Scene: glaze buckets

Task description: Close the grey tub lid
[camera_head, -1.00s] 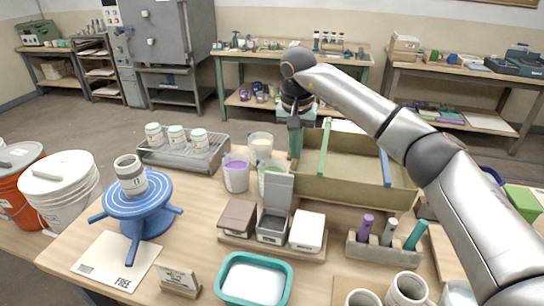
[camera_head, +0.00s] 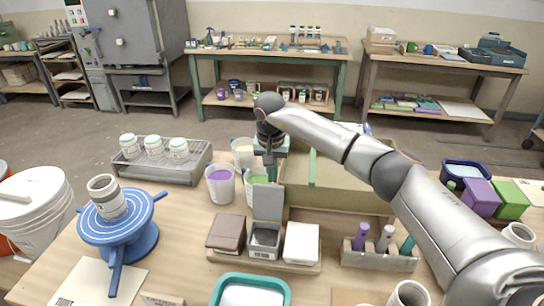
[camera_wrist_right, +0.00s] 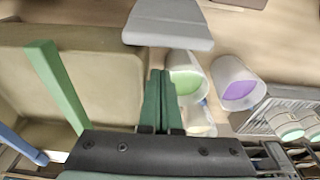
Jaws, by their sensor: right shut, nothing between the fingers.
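The grey tub (camera_head: 264,240) stands between a brown-lidded tub (camera_head: 226,233) and a white-lidded tub (camera_head: 301,243) on a small wooden board. Its grey lid (camera_head: 267,203) stands upright, open, at the tub's far side. The lid also shows at the top of the right wrist view (camera_wrist_right: 168,24). My right gripper (camera_head: 269,172) is shut and empty, with its green fingers pointing down behind and above the lid. In the wrist view its fingertips (camera_wrist_right: 160,74) sit apart from the lid's edge in the picture. My left gripper is out of view.
Close to the right gripper are cups of purple glaze (camera_head: 220,184) and green glaze (camera_head: 256,180). A large tan box (camera_head: 330,192) with a green bar stands to the right. A blue turntable (camera_head: 120,232) holds a jar at left.

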